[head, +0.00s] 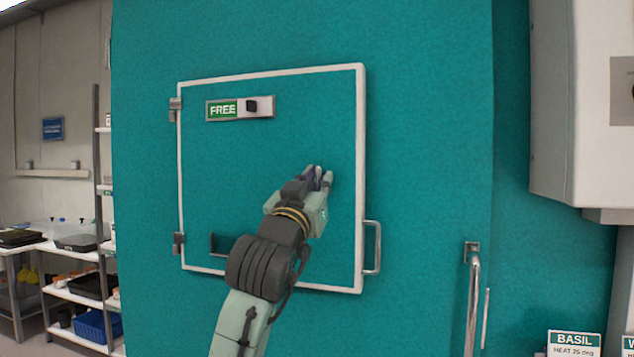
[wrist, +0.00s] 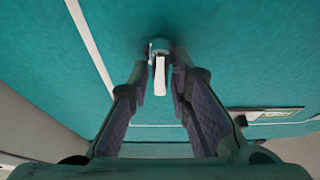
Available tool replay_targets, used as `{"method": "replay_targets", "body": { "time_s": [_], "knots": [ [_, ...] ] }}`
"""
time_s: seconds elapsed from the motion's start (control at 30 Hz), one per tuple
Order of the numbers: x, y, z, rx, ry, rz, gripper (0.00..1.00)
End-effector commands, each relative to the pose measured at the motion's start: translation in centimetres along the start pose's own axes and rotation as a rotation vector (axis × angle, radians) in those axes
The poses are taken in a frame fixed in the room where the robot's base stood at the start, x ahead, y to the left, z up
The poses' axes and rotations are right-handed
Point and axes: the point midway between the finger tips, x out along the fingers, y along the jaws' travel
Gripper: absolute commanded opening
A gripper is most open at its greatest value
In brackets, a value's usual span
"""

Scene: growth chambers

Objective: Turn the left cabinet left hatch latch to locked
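The teal hatch (head: 225,165) with a white frame is closed flush in the teal cabinet front. The latch, a small pale lever on a metal hub, shows in the wrist view (wrist: 159,75); in the head view it is hidden behind my gripper. My gripper (head: 319,179) is in front of the hatch's right half. In the wrist view its fingers (wrist: 162,82) are open, one on each side of the lever, with a visible gap on both sides. A sign (head: 223,111) on the hatch reads FREE in green, with a black knob beside it.
A metal handle (head: 373,247) stands out at the hatch's lower right edge. A taller bar handle (head: 473,300) is further right. A pale wall box (head: 570,100) hangs at the upper right. Shelves (head: 75,290) stand at the left.

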Motion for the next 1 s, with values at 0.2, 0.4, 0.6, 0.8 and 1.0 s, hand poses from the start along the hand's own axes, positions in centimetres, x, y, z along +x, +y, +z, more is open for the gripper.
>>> {"method": "replay_targets", "body": {
  "time_s": [0.2,0.4,0.6,0.8,1.0],
  "knots": [
    [-0.01,0.0,0.0,0.0,0.0,0.0,0.02],
    [-0.01,0.01,0.0,0.0,0.0,0.0,0.0],
    [-0.01,0.0,0.01,0.003,0.0,0.002,0.0],
    [-0.01,-0.05,0.04,0.047,-0.001,0.018,0.0],
    [-0.04,-0.09,-0.01,0.156,0.0,0.064,0.0]
  ]
}}
